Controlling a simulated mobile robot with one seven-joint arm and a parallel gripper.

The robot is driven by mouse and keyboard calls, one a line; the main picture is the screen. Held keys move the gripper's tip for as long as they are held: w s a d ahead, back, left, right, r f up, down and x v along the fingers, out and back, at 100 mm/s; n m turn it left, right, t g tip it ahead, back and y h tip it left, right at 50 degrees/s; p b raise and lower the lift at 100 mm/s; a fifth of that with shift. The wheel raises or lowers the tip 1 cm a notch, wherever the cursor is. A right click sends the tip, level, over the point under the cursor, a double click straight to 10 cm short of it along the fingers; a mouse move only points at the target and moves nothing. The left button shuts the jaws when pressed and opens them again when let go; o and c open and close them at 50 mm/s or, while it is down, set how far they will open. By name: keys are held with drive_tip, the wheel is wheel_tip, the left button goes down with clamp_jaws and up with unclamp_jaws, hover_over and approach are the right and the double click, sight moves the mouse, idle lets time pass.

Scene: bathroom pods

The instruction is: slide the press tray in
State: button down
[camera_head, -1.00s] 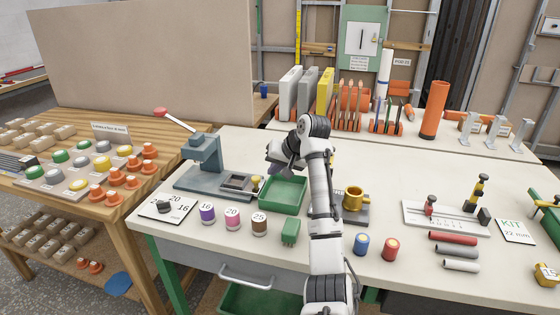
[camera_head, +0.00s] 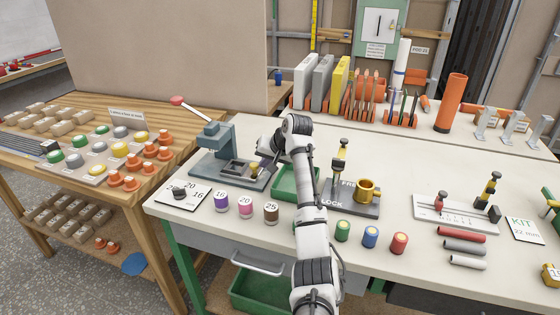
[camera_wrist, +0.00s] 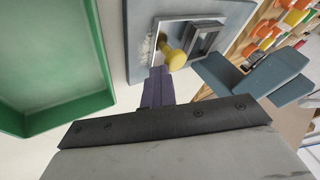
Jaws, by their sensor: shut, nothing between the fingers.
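The grey-blue press (camera_head: 214,140) with a red-tipped lever stands on the left part of the white bench. Its press tray (camera_head: 239,166), a grey block with a square recess, sits on the press base towards the right; it shows in the wrist view (camera_wrist: 207,38). A yellow knob (camera_wrist: 177,59) is on the tray's end facing my gripper. My gripper (camera_wrist: 159,74) is shut and empty, its fingertips right beside the knob; I cannot tell whether they touch it. In the head view my gripper (camera_head: 264,168) is at the press base's right end, partly hidden by my wrist.
A green bin (camera_head: 290,184) lies just right of the press, under my arm; it also fills the left of the wrist view (camera_wrist: 60,115). Several labelled spools (camera_head: 245,207) stand along the front. A plate with a brass cup (camera_head: 367,191) is right of my arm.

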sight(244, 167)
drive_tip(key=a, duration=0.2)
drive_tip(key=w+a, duration=0.1)
drive_tip(key=a, duration=0.1)
drive_tip(key=w+a+p, duration=0.1)
drive_tip(key=a, duration=0.2)
drive_tip(key=shift+r, duration=0.1)
drive_tip(key=shift+r, duration=0.1)
